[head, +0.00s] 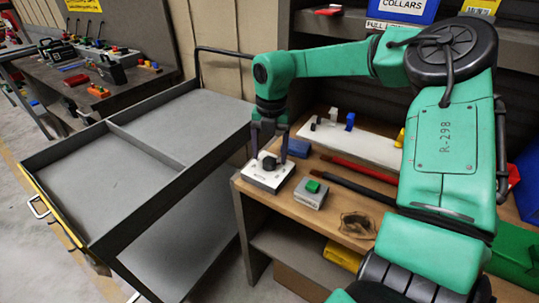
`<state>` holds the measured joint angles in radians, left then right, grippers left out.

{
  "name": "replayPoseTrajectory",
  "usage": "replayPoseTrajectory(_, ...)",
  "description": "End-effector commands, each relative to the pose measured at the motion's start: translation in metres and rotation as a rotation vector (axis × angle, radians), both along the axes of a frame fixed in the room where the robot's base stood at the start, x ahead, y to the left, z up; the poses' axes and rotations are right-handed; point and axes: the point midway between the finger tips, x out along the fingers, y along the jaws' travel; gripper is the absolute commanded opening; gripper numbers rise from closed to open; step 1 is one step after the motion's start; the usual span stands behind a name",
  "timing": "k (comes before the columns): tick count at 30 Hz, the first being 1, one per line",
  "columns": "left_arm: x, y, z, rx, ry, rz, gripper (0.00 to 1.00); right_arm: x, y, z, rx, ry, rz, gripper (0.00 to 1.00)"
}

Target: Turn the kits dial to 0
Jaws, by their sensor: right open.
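The kits dial is a dark round knob (269,164) on a white box (261,181) near the left front corner of the wooden bench. The lettering on the box is too small to read, so I cannot tell the dial's setting. My right gripper (268,157) points down over the knob, its two fingers apart on either side of it. I cannot tell whether the fingers touch the knob. My left gripper is not in view.
A grey box with a green button (312,187) stands just right of the dial box. A blue block (298,148) lies behind it. A white board (350,139) with small pieces lies farther back. A grey tray cart (150,155) stands close on the left.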

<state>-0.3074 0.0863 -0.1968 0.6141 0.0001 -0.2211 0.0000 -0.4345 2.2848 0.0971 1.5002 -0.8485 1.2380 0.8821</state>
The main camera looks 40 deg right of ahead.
Motion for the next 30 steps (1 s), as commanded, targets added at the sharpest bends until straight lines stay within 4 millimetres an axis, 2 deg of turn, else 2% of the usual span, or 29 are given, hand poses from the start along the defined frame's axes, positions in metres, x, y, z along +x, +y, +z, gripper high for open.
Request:
replayPoseTrajectory(4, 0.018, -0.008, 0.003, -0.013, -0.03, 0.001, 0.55, 0.0, 0.001, -0.015, 0.001, 0.0, 0.0, 0.77)
replayPoseTrajectory(11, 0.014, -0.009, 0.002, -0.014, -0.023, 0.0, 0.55, 0.0, 0.001, -0.018, 0.001, -0.002, 0.0, 0.77)
replayPoseTrajectory(12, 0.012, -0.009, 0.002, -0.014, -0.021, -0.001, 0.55, 0.0, 0.001, -0.018, 0.001, -0.002, 0.0, 0.69)
replayPoseTrajectory(14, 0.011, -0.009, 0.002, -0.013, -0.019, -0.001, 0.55, 0.0, 0.001, -0.018, 0.001, -0.002, 0.0, 0.46)
replayPoseTrajectory(15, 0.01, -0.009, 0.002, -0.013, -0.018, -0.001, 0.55, 0.0, 0.001, -0.018, 0.001, -0.002, 0.0, 0.31)
replayPoseTrajectory(17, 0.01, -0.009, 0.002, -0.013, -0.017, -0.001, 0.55, 0.0, 0.001, -0.017, 0.001, -0.002, 0.0, 0.08)
replayPoseTrajectory(18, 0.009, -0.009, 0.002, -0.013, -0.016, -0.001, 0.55, 0.0, 0.001, -0.017, 0.001, -0.002, 0.0, 0.0)
replayPoseTrajectory(30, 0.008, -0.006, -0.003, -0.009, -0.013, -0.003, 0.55, 0.001, 0.001, -0.018, 0.003, -0.002, 0.06, 0.0)
